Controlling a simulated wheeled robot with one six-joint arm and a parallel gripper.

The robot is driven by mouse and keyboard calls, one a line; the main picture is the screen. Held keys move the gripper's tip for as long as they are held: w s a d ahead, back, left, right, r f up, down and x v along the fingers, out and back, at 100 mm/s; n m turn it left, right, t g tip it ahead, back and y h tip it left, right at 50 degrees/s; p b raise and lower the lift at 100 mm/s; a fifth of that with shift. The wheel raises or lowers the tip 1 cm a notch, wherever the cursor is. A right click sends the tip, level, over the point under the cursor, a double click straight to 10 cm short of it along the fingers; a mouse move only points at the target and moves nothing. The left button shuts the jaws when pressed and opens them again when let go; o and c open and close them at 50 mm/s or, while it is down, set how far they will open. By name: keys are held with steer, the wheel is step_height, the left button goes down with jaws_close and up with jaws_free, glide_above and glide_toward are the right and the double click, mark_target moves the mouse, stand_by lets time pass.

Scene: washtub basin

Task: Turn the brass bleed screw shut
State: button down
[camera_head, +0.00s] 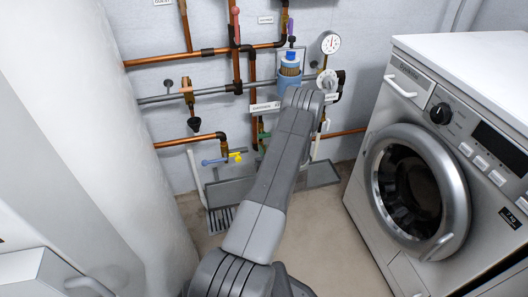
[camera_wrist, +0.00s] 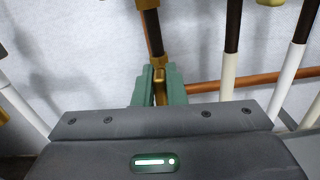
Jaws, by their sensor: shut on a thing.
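In the wrist view, a small brass piece (camera_wrist: 160,86), which looks like the bleed screw, sits at the lower end of a dark and copper vertical pipe (camera_wrist: 152,32). My gripper (camera_wrist: 159,80) has its green fingers shut on the brass piece, one on each side. The screw's lower part is hidden by the gripper body. In the head view my grey arm reaches to the wall pipes and hides most of the gripper and the screw. The screw's turn angle cannot be told.
A washing machine (camera_head: 412,180) stands at the right and a white rounded tank (camera_head: 115,120) at the left. White-sleeved pipes (camera_wrist: 293,70) stand right of my gripper.

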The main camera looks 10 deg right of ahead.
steer(key=m+b, duration=0.1)
steer(key=m, duration=0.1)
steer(key=m+b, duration=0.1)
steer(key=m, duration=0.1)
steer(key=shift+d+f, duration=0.15)
steer(key=shift+d, duration=0.05)
steer(key=shift+d+f+m+b, duration=0.1)
steer(key=shift+m+b, duration=0.3)
steer(key=shift+m, duration=1.75)
steer(key=shift+d+f+m+b, duration=0.15)
steer(key=shift+m+b, duration=0.2)
steer(key=shift+m, duration=1.75)
steer(key=shift+d+f+m+b, duration=0.1)
steer(key=shift+m+b, duration=0.3)
steer(key=shift+m, duration=1.75)
steer(key=c, duration=1.5)
jaws_free()
steer(key=shift+a, duration=0.1)
